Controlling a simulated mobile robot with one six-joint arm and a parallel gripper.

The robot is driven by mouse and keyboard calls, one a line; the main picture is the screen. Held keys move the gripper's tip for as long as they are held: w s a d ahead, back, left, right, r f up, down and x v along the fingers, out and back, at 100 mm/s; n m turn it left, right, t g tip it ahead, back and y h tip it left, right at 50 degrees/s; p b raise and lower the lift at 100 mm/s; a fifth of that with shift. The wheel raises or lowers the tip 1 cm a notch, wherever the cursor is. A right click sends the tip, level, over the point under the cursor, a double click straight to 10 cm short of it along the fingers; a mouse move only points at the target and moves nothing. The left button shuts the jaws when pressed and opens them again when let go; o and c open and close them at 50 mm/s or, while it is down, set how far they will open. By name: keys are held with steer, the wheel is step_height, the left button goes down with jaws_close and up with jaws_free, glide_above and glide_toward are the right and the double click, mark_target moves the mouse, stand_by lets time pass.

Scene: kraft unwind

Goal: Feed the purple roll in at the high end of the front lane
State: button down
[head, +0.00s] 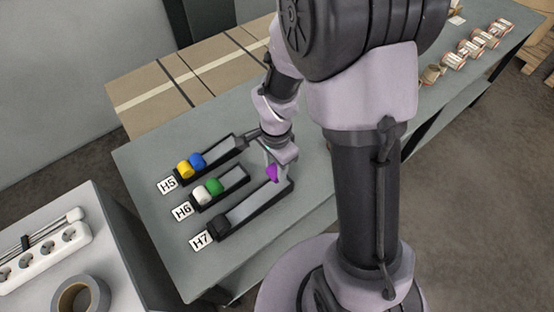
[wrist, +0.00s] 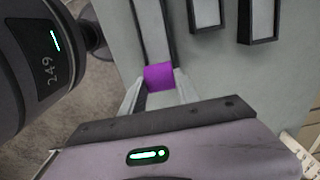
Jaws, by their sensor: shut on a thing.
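The purple roll (head: 272,174) is between the fingers of my gripper (head: 277,165), at the right end of the front lane, labelled H7 (head: 250,208). In the wrist view the purple roll (wrist: 159,77) sits between both fingertips (wrist: 159,88), in line with the end of a lane (wrist: 151,30). I cannot tell whether the roll touches the lane floor. The H7 lane's visible bed is empty, with a dark block at its left end by the label.
Lane H6 (head: 236,179) holds a white roll (head: 203,195) and a green roll (head: 214,186). Lane H5 (head: 222,153) holds a yellow roll (head: 185,170) and a blue roll (head: 197,160). Several rolls stand along the table's far right.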

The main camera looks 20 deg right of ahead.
mark_target(276, 176)
steer(key=shift+f+b, duration=0.65)
steer(key=shift+f, duration=0.7)
steer(key=shift+f+b, duration=1.35)
steer(key=c, duration=0.5)
jaws_free()
steer(key=shift+r, duration=0.1)
